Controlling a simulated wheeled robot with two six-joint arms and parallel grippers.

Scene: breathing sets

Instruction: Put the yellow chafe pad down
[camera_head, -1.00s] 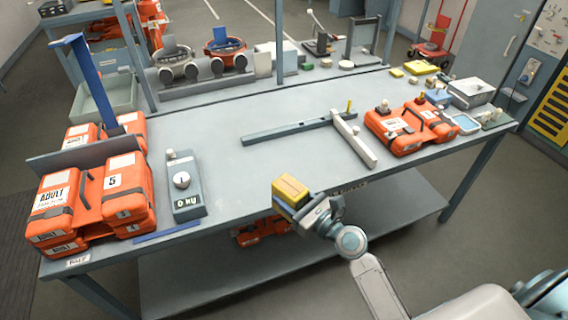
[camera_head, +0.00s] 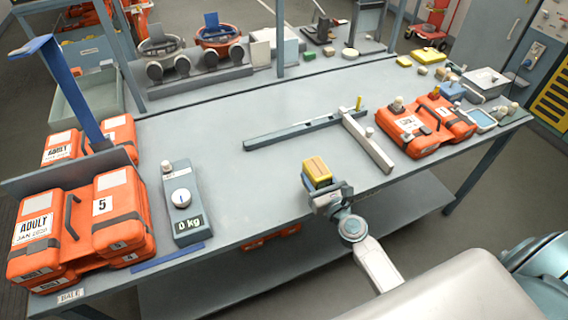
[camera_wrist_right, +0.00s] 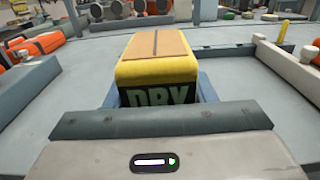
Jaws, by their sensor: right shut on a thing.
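The yellow chafe pad (camera_head: 318,171) is a small block with a tan top strip, held at the front edge of the bench. In the right wrist view the pad (camera_wrist_right: 155,66) sits between my jaws, and its dark near face carries the letters "DRY". My right gripper (camera_head: 322,186) is shut on the pad, over or just past the bench's front edge. Whether the pad touches the bench top (camera_head: 262,180) cannot be told. My left gripper is not in view.
A grey L-shaped bar frame (camera_head: 300,131) lies behind the pad. Orange cases (camera_head: 420,128) lie on the right and more orange cases (camera_head: 125,205) on the left. A scale reading "0 kg" (camera_head: 182,200) stands at left. The bench between scale and frame is clear.

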